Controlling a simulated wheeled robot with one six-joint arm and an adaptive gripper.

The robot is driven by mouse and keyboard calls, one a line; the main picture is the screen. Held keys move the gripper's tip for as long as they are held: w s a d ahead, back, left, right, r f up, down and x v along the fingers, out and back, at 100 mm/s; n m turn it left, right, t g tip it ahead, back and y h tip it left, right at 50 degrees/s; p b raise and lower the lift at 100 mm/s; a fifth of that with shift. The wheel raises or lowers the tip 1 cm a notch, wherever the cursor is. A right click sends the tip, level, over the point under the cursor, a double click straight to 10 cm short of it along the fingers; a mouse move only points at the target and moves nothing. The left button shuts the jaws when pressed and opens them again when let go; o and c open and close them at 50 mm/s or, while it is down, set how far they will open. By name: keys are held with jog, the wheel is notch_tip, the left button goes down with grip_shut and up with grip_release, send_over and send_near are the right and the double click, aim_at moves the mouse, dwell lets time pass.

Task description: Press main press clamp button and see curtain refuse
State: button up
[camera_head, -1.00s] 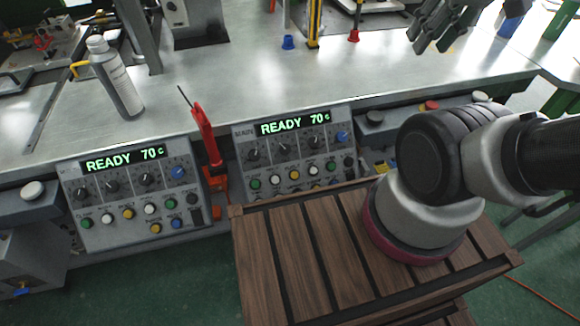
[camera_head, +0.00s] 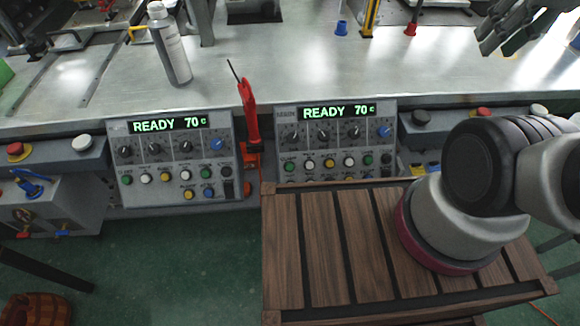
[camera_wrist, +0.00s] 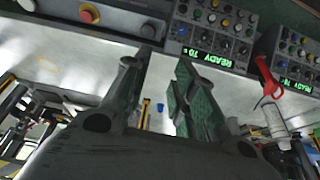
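Two grey control panels hang at the bench front. The right panel (camera_head: 335,142), whose label reads MAIN in the earlier frame, shows READY 70 c. Its lower-left green button (camera_head: 289,167) is apparently the clamp button; the small label is hard to read. The left panel (camera_head: 175,160) also shows READY 70 c. My gripper (camera_head: 512,28) is above the bench at the upper right, away from the panels. In the wrist view my gripper (camera_wrist: 160,65) has its fingers apart with nothing between them. The right panel also shows upside down there (camera_wrist: 212,28). I cannot identify a curtain.
A red-handled tool (camera_head: 249,112) stands between the panels. A red stop button (camera_head: 15,149) sits at the left edge.

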grip_shut()
dwell(1.0)
